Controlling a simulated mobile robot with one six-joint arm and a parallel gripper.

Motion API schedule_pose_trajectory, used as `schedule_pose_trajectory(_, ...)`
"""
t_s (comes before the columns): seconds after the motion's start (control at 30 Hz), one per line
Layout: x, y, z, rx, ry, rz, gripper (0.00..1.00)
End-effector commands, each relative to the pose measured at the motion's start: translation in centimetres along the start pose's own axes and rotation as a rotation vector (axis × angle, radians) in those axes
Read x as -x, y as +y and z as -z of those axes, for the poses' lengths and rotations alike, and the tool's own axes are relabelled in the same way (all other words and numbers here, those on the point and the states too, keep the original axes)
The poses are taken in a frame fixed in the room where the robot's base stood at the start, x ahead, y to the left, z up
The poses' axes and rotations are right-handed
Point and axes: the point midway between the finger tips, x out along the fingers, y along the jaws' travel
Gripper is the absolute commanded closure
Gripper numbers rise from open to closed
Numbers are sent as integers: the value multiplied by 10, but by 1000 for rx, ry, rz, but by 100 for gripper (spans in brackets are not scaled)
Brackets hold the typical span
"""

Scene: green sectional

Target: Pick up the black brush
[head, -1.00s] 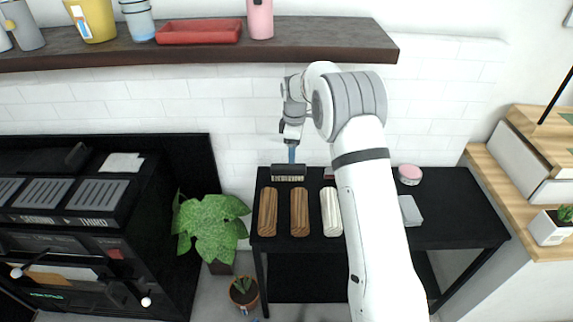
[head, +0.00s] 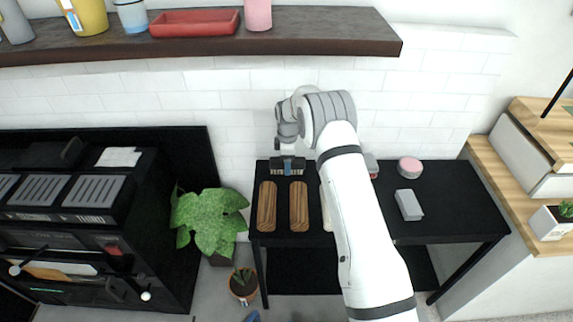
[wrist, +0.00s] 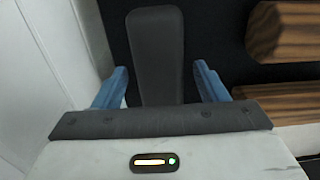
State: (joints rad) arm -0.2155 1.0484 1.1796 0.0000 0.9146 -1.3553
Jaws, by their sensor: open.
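The black brush (head: 288,170) lies on the black table at its back left, and pale bristles show along its front edge. In the wrist view the brush (wrist: 156,55) is a long dark grey bar running away between my two blue fingers. My gripper (head: 287,161) is down at the brush in the head view. In the wrist view my gripper (wrist: 160,68) is open, with a finger on each side of the bar and a visible gap on both sides. The near end of the bar is hidden behind the gripper's body.
Two brown wooden blocks (head: 267,206) and (head: 299,206) lie in front of the brush on the black table (head: 450,200). A pale block (head: 326,210) is mostly behind my arm. A grey block (head: 408,205) and a pink round tin (head: 409,167) are farther right. The white tiled wall is close behind.

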Motion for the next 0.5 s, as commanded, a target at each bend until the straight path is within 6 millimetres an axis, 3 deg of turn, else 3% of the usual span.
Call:
schedule_pose_trajectory(0.17, 0, 0, 0, 0, 0, -2, 34)
schedule_pose_trajectory(0.5, 1, 0, 1, 1, 0, -1, 61)
